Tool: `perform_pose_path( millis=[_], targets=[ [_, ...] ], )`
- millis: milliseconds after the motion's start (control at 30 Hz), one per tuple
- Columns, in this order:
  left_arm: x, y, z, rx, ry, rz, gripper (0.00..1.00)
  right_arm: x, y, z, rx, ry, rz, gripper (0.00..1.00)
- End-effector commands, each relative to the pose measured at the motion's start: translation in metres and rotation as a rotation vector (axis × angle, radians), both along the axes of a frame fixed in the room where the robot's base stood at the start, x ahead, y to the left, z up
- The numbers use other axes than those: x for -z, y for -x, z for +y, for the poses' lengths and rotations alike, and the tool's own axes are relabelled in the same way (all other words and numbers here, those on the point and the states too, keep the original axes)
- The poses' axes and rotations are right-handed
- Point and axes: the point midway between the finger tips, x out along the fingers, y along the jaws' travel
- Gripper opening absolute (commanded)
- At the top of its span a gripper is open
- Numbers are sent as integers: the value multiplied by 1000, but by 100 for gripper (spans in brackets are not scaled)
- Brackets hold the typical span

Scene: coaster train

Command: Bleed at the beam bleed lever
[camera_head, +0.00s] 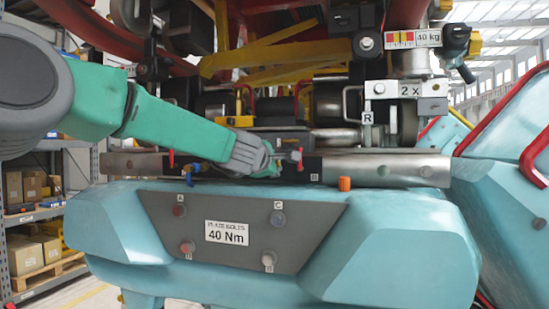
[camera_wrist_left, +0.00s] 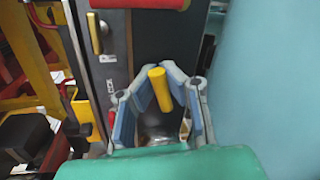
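My left gripper (camera_head: 272,167) reaches in from the left to the beam (camera_head: 395,168) above the blue-green body. In the left wrist view the left gripper (camera_wrist_left: 163,92) has its two blue-padded fingers spread to either side of a short yellow handle (camera_wrist_left: 160,88). The handle stands between the fingers, and I see a gap beside it, so the gripper is open. Whether either finger touches the handle is hard to tell. In the head view the gripper hides the handle. No label on it can be read. My right gripper is not in view.
A brass lever (camera_wrist_left: 96,32) and a red bar (camera_wrist_left: 150,3) are near the gripper. A red lever (camera_head: 171,158), a blue valve (camera_head: 189,172) and an orange cap (camera_head: 344,183) sit along the beam. A grey bolt panel (camera_head: 225,262) is below. Storage shelves (camera_head: 38,215) stand at the left.

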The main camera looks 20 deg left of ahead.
Motion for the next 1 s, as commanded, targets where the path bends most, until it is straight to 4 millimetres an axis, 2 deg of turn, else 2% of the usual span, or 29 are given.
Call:
perform_pose_path(
  millis=[100,400,1000],
  targets=[
    [-1,1,-3,2,-91,-5,0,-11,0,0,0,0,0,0],
    [7,1,-4,4,-248,-8,0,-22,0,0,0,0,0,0],
    [15,1,-5,7,-304,-3,0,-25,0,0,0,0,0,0]
  ],
)
